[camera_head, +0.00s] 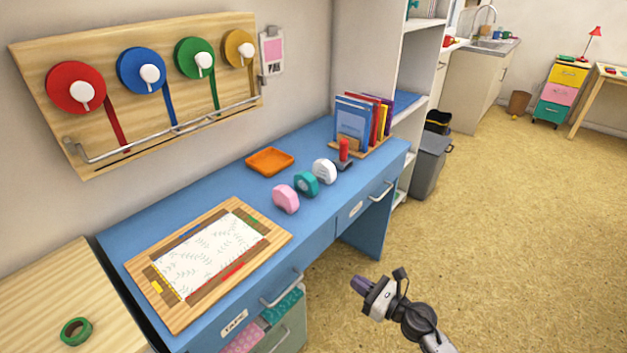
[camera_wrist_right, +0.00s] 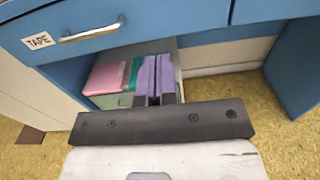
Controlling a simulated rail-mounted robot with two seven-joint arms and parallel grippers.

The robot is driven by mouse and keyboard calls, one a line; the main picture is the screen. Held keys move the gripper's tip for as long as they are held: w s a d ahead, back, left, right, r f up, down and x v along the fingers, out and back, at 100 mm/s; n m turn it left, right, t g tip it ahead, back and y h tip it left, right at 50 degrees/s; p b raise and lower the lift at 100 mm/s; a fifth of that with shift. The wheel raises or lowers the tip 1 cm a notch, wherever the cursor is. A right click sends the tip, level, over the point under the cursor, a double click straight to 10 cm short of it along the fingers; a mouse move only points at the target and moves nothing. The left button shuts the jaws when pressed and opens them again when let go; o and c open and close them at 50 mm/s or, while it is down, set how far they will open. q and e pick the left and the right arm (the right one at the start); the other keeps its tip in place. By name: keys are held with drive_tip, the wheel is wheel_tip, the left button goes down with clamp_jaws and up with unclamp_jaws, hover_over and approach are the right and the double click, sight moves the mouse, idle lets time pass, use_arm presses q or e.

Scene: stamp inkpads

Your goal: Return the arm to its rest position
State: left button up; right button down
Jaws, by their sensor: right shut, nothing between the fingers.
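My right gripper (camera_head: 357,284) hangs in the air over the tan floor, in front of the blue desk (camera_head: 222,154) and to the right of its lower drawer. Its purple fingers are shut with nothing held. In the right wrist view the gripper (camera_wrist_right: 158,62) points toward the space under the desk, where a drawer with pink and green contents (camera_wrist_right: 107,78) shows partly behind the fingers. My left gripper is not in view.
On the desk are a wooden board (camera_head: 270,233) with a patterned sheet, pink (camera_head: 286,199), teal (camera_head: 306,184) and white (camera_head: 324,171) dispensers, an orange tray (camera_head: 288,161) and books (camera_head: 352,122). A green tape roll (camera_head: 76,331) lies lower left.

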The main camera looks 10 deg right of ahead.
drive_tip(key=w+d+r+m+t+h, duration=0.1)
drive_tip(key=w+d+m+t+h, duration=0.15)
drive_tip(key=d+m+h, duration=0.4)
drive_tip(key=w+d+r+m+t+h, duration=0.1)
drive_tip(key=r+m+t+h, duration=0.15)
drive_tip(key=m, duration=0.75)
drive_tip(key=s+d+r+m+g+h, duration=0.35)
drive_tip(key=r+m+h, duration=0.35)
drive_tip(key=m, duration=1.1)
drive_tip(key=s+a+m+g+y+p, duration=0.1)
drive_tip(key=s+a+m+g+p, duration=0.2)
drive_tip(key=s+p, duration=0.7)
drive_tip(key=s+a+m+g+y+p, duration=0.2)
drive_tip(key=s+g+p, duration=0.15)
drive_tip(key=s, duration=1.35)
drive_tip(key=s+a+m+g+y+p, duration=0.1)
drive_tip(key=s+a+m+g+p, duration=0.3)
drive_tip(key=s, duration=0.9)
wheel_tip(320, 180, up, 38)
drive_tip(key=d+n+p, duration=0.1)
drive_tip(key=d+p, duration=0.1)
drive_tip(key=p, duration=3.7)
drive_tip(key=shift+s+g+p, duration=0.25)
drive_tip(key=shift+g+p, duration=0.05)
